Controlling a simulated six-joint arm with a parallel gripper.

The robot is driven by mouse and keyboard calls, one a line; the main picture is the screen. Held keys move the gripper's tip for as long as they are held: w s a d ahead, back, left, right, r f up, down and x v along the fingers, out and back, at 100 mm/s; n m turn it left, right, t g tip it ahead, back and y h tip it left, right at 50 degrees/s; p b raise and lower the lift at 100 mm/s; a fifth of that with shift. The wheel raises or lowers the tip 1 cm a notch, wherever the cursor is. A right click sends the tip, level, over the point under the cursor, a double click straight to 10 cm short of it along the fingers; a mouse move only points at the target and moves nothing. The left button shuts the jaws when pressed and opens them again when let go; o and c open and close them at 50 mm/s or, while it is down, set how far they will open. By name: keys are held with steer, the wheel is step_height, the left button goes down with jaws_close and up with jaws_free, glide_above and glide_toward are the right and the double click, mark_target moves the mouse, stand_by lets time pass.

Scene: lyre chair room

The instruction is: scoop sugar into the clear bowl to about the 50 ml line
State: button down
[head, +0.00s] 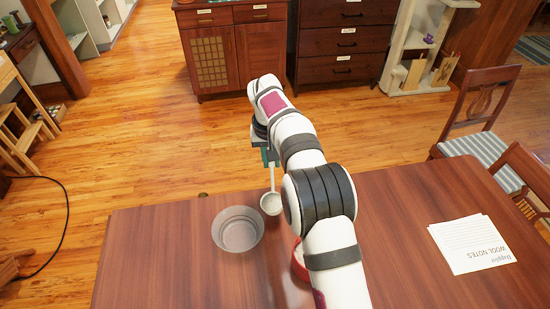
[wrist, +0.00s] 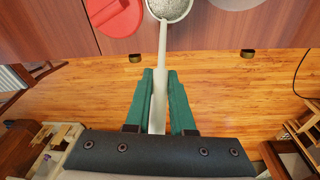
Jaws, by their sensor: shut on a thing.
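The clear bowl (head: 238,231) stands on the table's left part, near its far edge. It looks empty; I cannot make out its lines. It also shows in part at the top of the wrist view (wrist: 236,3). My gripper (head: 268,158) is shut on the pale handle of a scoop (head: 271,204). The handle runs between the green fingers (wrist: 161,80) in the wrist view. The scoop's round cup (wrist: 168,9) holds grey-white grains, seemingly sugar. The cup is just right of the bowl in the head view. No sugar container is clearly visible.
A red round object (wrist: 114,14) lies on the table (head: 160,262); in the head view my arm mostly hides it. A paper of wool notes (head: 472,244) lies at right. Chairs (head: 484,120) stand beyond the table's right end. The table left of the bowl is clear.

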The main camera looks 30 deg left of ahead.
steer(key=s+a+r+t+h, duration=0.1)
steer(key=s+a+r+t, duration=0.2)
steer(key=s+r, duration=0.3)
steer(key=s+t, duration=0.1)
steer(key=s, duration=0.1)
steer(key=shift+s+r+t+h, duration=0.3)
steer(key=shift+t+h, duration=0.1)
stand_by(1.3)
steer(key=shift+d, duration=0.1)
